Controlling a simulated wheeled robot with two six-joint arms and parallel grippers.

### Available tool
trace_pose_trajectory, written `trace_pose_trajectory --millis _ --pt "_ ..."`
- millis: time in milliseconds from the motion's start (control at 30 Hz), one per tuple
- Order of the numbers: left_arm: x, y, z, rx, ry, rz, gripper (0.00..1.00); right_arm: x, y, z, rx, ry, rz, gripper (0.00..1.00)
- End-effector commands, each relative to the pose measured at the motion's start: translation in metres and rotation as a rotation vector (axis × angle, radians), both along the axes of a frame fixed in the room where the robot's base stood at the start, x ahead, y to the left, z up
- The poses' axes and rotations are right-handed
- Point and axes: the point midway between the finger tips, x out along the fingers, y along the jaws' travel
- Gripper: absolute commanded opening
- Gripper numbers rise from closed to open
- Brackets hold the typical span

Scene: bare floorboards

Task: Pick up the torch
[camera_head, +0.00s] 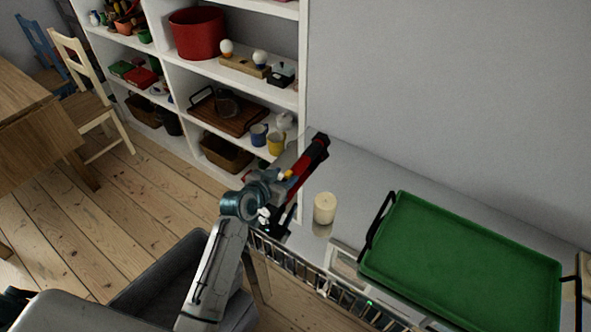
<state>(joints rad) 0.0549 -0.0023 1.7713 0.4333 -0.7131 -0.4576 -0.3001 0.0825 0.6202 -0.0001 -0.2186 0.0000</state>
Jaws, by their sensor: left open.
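The torch (310,156), red with black parts, lies at the left back end of the grey tabletop (365,165), close to the white shelf. My left arm comes up from the bottom of the picture. My left gripper (284,197) is at the near end of the torch, over the left edge of the tabletop. Its jaws are open. The wrist and the gripper body cover part of the view there, so I cannot tell whether a finger touches the torch.
A cream candle (325,207) stands just right of the gripper. A green tray (460,262) with black handles fills the right of the tabletop. A metal rack (310,272) runs along the front edge. The white shelf (303,60) stands close behind.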

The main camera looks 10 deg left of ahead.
Motion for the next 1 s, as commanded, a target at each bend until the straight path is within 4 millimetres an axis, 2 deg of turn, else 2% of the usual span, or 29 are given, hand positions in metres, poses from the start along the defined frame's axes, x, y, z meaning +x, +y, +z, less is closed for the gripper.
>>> trace_pose_trajectory --millis 167,433,467,667,1000 --pt "0.016 -0.005 -0.006 -0.001 0.001 0.0 0.44 0.0 0.005 0.005 0.005 0.0 -0.001 0.39" --pt "0.018 -0.006 -0.008 0.0 0.0 0.001 0.44 0.0 0.007 0.004 0.007 0.001 -0.002 0.39" --pt "0.018 -0.006 -0.008 0.0 0.0 0.001 0.4 0.0 0.007 0.004 0.007 0.002 -0.002 0.39" --pt "0.018 -0.006 -0.008 0.0 0.0 0.0 0.01 0.0 0.005 0.004 0.005 0.002 -0.002 0.39" --pt "0.017 -0.006 -0.01 0.001 0.005 0.0 0.0 0.0 -0.001 0.005 -0.001 0.002 0.0 0.39"
